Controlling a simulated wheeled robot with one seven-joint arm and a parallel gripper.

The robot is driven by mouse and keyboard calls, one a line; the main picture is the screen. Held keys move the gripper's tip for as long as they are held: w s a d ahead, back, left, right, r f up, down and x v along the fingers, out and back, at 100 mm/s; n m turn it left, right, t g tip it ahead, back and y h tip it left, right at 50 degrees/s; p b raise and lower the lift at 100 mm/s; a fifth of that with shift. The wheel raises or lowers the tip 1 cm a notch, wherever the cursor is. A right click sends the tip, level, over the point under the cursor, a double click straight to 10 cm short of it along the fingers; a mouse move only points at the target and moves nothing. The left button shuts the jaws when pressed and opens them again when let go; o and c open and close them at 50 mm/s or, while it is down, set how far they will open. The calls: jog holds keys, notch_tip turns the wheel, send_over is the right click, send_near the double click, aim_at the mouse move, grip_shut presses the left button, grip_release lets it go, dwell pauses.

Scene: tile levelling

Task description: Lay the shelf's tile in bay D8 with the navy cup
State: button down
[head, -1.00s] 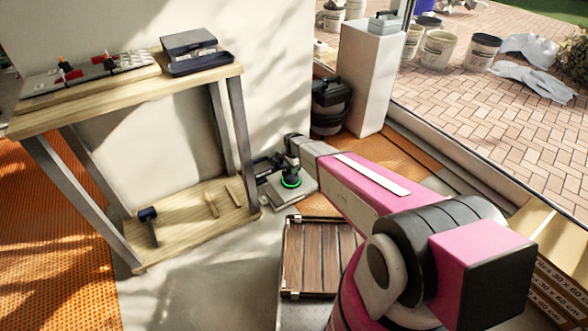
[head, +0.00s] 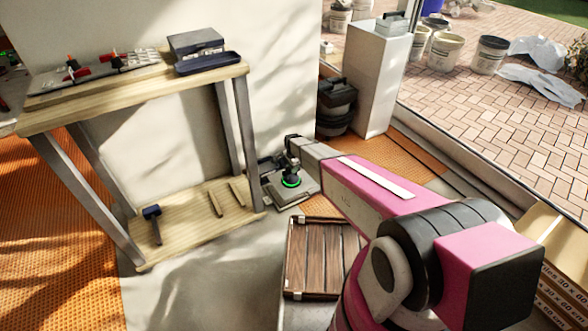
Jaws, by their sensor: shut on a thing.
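My gripper (head: 292,164) is at the far end of my pink arm, low beyond the right legs of the wooden workbench. It is small here and partly hidden by my wrist. It is shut on a dark cup (head: 291,173) with a glowing green ring at its base. The cup looks black at this size, so I cannot tell whether it is navy. A flat grey tile (head: 299,193) shows directly under the cup. I cannot tell whether the tile is lifted or resting. No bay marking is readable, so I cannot pick out D8.
The workbench (head: 130,97) stands left, with tools and a grey case (head: 196,43) on top. Its lower shelf (head: 185,222) holds a dark-headed mallet (head: 152,214) and two wooden strips. A slatted wooden crate (head: 312,258) stands nearer me. A white pillar (head: 375,85) and dark bucket (head: 336,108) stand behind.

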jog(key=shift+w+a+f, duration=0.6)
jog(key=shift+w+f, duration=0.2)
jog(key=shift+w, duration=0.1)
jog(key=shift+w+a+f, duration=0.6)
jog(key=shift+w+f, duration=0.25)
jog(key=shift+w, duration=0.05)
jog(key=shift+w+a+f, duration=0.6)
jog(key=shift+w+f, duration=0.2)
jog(key=shift+w, duration=0.1)
notch_tip(320, 180, down, 9)
dwell(4.6)
jog(key=c, duration=0.9)
grip_release()
